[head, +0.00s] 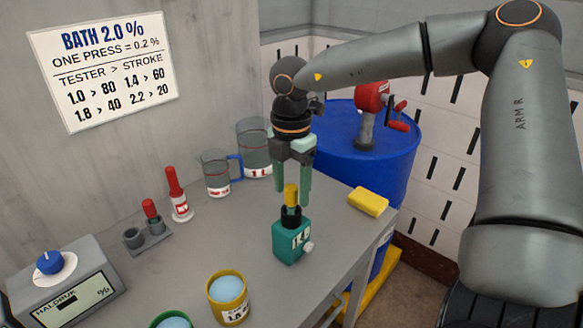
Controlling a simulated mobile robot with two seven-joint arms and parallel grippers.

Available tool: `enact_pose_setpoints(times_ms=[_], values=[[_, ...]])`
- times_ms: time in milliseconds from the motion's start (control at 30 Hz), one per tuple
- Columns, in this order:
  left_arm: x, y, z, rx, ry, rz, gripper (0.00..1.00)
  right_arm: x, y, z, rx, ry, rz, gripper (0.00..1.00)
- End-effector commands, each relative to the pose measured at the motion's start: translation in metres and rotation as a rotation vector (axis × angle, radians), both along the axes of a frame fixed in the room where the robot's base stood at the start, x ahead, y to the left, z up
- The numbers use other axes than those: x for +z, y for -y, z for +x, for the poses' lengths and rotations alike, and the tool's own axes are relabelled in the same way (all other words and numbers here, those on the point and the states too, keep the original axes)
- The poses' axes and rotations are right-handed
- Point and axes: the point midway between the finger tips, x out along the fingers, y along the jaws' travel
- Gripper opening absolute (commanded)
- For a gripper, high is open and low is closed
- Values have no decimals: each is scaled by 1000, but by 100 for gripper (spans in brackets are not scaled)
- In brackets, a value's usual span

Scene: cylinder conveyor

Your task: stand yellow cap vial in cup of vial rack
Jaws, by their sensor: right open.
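The yellow cap vial (291,194) stands upright in the black collar on top of a teal tester (288,243); its lower part is hidden. My right gripper (293,196) points straight down over it. Its two green fingers are open, one on each side of the yellow cap, with gaps showing. The grey vial rack (154,245) sits on the bench at the left. Its front-left cup (133,236) looks empty, and a red-capped vial (150,209) stands in its other visible cup. My left gripper is not in view.
A red-topped bottle (177,194), a blue-handled jug (216,174) and a larger beaker (254,148) stand along the wall. A yellow cup (229,299), green cup (171,320) and dial meter (68,284) are in front. A yellow sponge (369,201) lies right. Bench between rack and tester is clear.

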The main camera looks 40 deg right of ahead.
Motion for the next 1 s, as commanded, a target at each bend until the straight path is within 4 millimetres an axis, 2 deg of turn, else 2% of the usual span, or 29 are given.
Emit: enact_pose_setpoints(times_ms=[367,900,1000], values=[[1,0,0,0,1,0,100,-7,0,0,0,0,0,66],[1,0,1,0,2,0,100,-6,0,0,0,0,0,8],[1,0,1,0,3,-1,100,-6,0,0,0,1,0,0]])
